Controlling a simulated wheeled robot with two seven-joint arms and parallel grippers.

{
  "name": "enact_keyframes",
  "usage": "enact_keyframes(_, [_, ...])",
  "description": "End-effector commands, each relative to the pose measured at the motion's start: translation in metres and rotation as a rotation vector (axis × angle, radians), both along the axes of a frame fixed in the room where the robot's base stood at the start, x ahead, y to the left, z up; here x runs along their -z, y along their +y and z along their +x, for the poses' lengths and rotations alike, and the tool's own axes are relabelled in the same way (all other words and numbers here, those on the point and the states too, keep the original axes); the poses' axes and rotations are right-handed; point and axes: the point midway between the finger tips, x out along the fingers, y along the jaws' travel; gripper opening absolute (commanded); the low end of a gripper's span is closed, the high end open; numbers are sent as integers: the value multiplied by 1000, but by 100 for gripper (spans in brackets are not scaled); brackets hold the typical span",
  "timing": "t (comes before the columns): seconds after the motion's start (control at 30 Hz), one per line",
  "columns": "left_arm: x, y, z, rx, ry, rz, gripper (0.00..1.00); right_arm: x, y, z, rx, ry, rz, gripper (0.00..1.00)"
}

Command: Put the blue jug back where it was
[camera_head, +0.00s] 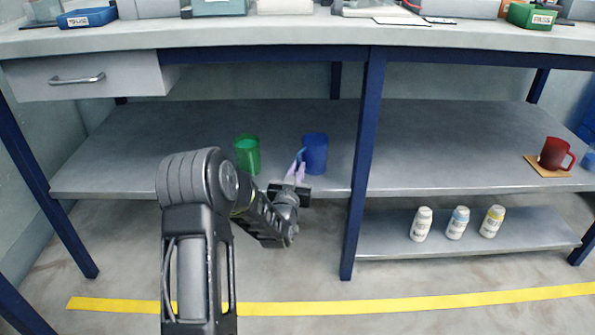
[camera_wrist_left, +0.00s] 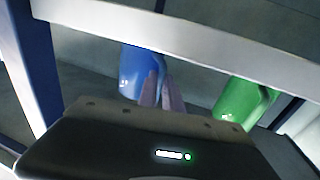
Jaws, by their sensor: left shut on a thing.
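The blue jug (camera_head: 316,153) is upright over the left half of the middle shelf, close to the blue centre post. My left gripper (camera_head: 299,168) reaches in from the front and is shut on the jug's handle, on its left side. The wrist view also shows the blue jug (camera_wrist_left: 138,70) just beyond the left gripper's fingers (camera_wrist_left: 160,90). I cannot tell whether the jug's base touches the shelf. My right gripper is not in view.
A green jug (camera_head: 246,155) stands to the left on the same shelf (camera_head: 120,165). The blue centre post (camera_head: 364,150) is close on the right. A red mug (camera_head: 553,153) sits on a tan mat at far right. Several small bottles (camera_head: 456,222) stand on the lower shelf.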

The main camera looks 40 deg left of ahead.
Motion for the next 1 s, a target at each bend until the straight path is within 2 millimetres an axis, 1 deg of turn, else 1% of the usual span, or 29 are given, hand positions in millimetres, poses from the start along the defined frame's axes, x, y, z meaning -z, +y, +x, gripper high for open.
enact_keyframes(0.07, [2,0,0,0,0,0,0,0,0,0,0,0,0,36])
enact_keyframes(0.1, [3,0,0,0,1,0,10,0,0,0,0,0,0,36])
enact_keyframes(0.37, [3,0,0,0,1,0,31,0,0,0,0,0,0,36])
enact_keyframes(0.6, [3,0,0,0,1,0,31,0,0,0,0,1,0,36])
enact_keyframes(0.73, [-1,-1,-2,0,2,-1,31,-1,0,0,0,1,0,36])
enact_keyframes(0.87, [-1,-7,-15,0,4,-2,31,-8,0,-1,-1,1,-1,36])
enact_keyframes(1.0, [-2,-17,-38,-1,5,-2,31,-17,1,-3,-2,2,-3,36])
